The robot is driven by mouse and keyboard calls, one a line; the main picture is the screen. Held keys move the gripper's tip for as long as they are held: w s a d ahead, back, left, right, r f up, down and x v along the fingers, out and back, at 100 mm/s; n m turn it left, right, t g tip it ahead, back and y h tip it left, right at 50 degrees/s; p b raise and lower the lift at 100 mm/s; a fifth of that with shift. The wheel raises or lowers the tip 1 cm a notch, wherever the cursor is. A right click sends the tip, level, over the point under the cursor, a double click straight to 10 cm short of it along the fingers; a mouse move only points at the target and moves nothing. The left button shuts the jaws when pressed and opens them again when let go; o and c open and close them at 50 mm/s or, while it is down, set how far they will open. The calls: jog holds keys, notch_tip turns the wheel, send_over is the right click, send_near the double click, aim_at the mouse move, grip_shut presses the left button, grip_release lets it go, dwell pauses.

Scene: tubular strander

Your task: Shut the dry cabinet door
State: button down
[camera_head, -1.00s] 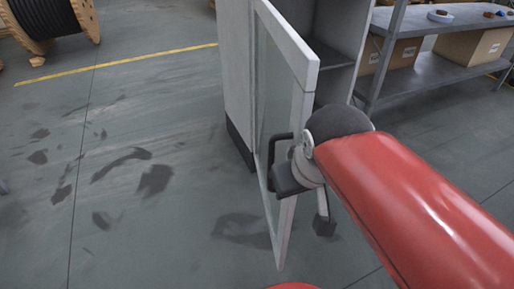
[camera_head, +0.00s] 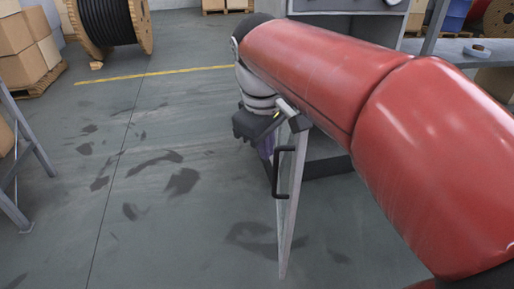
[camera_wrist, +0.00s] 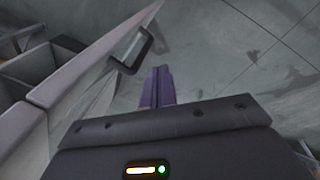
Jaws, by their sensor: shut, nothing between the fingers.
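The dry cabinet door (camera_head: 289,205) stands open, swung out toward me, with its black handle (camera_head: 278,174) on the right-hand face in the wrist view (camera_wrist: 132,52). The cabinet (camera_head: 335,155) is mostly hidden behind my red arm in the head view. My gripper (camera_head: 267,150) is at the left of the door near its upper part. In the wrist view the purple fingers (camera_wrist: 157,88) are together and empty, beside the door and just right of the handle. I cannot tell whether they touch the door.
A metal shelf (camera_head: 470,52) stands at the right behind my arm. A cable reel (camera_head: 110,22) and cardboard boxes (camera_head: 25,55) are at the back left. A metal frame (camera_head: 22,165) stands at the left edge. The floor left of the door is clear.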

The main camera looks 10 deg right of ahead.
aim_at(278, 148)
jog(key=w+a+r+n+g+h, duration=0.1)
jog(key=w+a+r+n+g, duration=0.15)
jog(key=w+a+n, duration=0.4)
jog(key=d+f+m+b, duration=0.1)
jog(key=d+f+b, duration=0.1)
jog(key=d+f, duration=0.5)
jog(key=shift+x, duration=1.7)
jog(key=shift+s+d, duration=0.1)
jog(key=shift+s, duration=0.05)
